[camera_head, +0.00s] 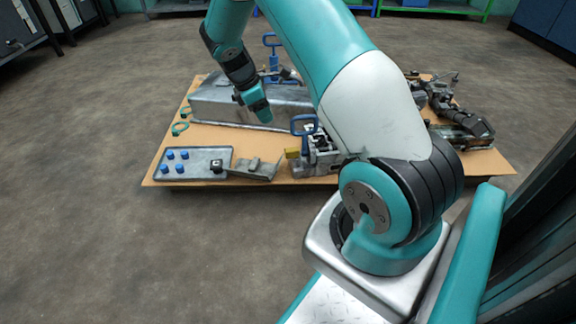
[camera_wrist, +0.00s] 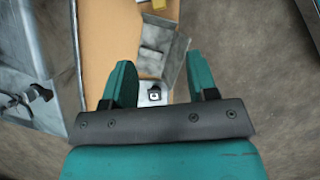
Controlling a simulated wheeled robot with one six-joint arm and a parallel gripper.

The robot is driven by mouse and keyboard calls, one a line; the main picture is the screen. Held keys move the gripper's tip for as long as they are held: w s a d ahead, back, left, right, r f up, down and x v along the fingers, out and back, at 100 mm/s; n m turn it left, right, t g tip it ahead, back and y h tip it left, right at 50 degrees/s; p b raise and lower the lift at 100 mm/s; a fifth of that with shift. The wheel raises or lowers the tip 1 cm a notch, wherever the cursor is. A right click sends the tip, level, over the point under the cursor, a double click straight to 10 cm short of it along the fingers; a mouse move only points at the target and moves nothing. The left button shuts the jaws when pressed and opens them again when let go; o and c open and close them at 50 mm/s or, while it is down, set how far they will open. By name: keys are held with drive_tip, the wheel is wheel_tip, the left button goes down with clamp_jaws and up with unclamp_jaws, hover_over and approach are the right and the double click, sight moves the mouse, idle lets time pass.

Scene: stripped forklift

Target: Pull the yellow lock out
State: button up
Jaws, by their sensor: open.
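The yellow lock (camera_head: 292,153) is a small yellow piece at the left side of a grey metal mechanism (camera_head: 318,160) with a blue handle (camera_head: 304,125). A small yellow patch (camera_wrist: 158,4) at the top edge of the wrist view may be the same lock, mostly cut off. My gripper (camera_head: 264,117) is above the board, left of and behind the lock, pointing down. In the wrist view my gripper (camera_wrist: 159,75) has its two teal fingers apart with nothing held between them. A bent metal bracket (camera_wrist: 166,50) shows below and beyond the fingers.
A wooden board (camera_head: 205,140) bears the parts. A long metal cover (camera_head: 220,105) lies under and behind my gripper. A grey tray (camera_head: 190,172) with several blue caps is front left. Dark machine parts (camera_head: 465,120) lie on the right. Bare floor surrounds the board.

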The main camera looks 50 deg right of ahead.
sight(288, 150)
drive_tip(key=b+x, duration=1)
drive_tip(key=x, duration=0.8)
drive_tip(key=shift+d+b, duration=0.15)
drive_tip(key=shift+b, duration=0.15)
clamp_jaws()
